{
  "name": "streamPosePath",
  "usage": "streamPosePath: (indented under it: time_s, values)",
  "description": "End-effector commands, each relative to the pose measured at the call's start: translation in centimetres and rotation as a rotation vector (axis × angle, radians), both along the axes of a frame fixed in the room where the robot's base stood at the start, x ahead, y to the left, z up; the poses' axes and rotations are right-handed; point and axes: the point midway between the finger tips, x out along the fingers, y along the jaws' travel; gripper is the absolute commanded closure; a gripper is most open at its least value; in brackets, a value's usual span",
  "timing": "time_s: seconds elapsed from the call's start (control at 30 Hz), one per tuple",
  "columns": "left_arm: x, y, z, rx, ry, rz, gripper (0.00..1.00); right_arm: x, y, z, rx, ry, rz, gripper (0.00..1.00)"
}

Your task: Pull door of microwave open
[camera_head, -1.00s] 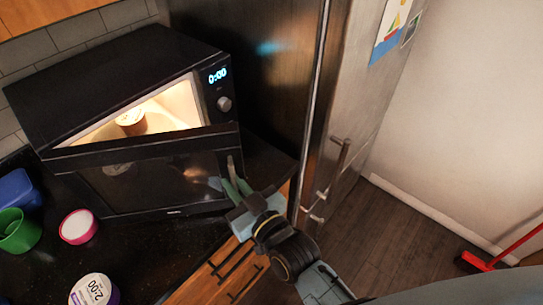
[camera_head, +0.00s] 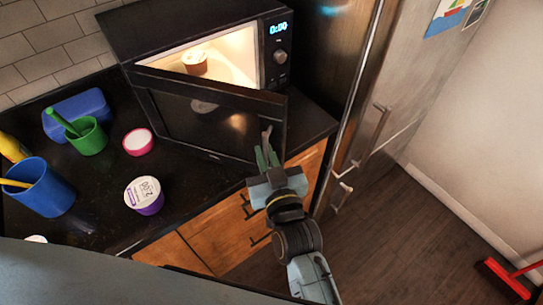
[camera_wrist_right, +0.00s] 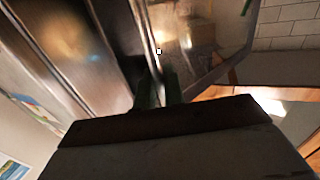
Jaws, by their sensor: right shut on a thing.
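The black microwave (camera_head: 190,28) stands on the dark counter, its inside lit and its display showing 0:00. Its door (camera_head: 205,122) is partly open, swung out toward me, and a cup (camera_head: 194,62) shows inside. The door's handle (camera_head: 267,136) is at the door's right edge. My right gripper (camera_head: 266,156) is shut on this handle, with its green fingers around it. In the right wrist view the fingers (camera_wrist_right: 158,88) meet the handle (camera_wrist_right: 151,45) beside the glass door (camera_wrist_right: 205,35). My left gripper is out of view.
A steel fridge (camera_head: 385,110) stands right of the microwave. A purple-white tub (camera_head: 144,194), a pink tub (camera_head: 138,142), a green cup (camera_head: 88,138) and a blue cup (camera_head: 40,190) stand on the counter left of the door.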

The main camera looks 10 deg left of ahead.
Motion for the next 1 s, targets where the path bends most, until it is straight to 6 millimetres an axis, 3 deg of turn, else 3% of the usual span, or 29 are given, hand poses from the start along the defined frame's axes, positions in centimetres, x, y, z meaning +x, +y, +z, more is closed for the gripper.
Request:
streamPosePath:
  time_s: [0.17, 0.2, 0.3, 0.67, 1.0]
  values:
    - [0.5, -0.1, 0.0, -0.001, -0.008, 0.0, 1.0, -0.1, 0.2, 0.3, 0.005, -0.003, 0.003, 1.0]
    - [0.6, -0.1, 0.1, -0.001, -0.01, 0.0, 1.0, -0.1, 0.2, 0.3, 0.005, -0.003, 0.003, 0.87]
    - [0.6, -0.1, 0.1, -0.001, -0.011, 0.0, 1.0, -0.1, 0.2, 0.2, 0.005, -0.002, 0.002, 0.75]
    - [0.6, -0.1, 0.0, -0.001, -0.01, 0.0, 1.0, -0.5, -0.3, 0.0, 0.002, 0.0, 0.0, 0.75]
    - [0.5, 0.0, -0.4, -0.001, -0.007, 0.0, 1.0, -6.4, -3.6, -0.1, 0.0, 0.001, 0.001, 0.75]
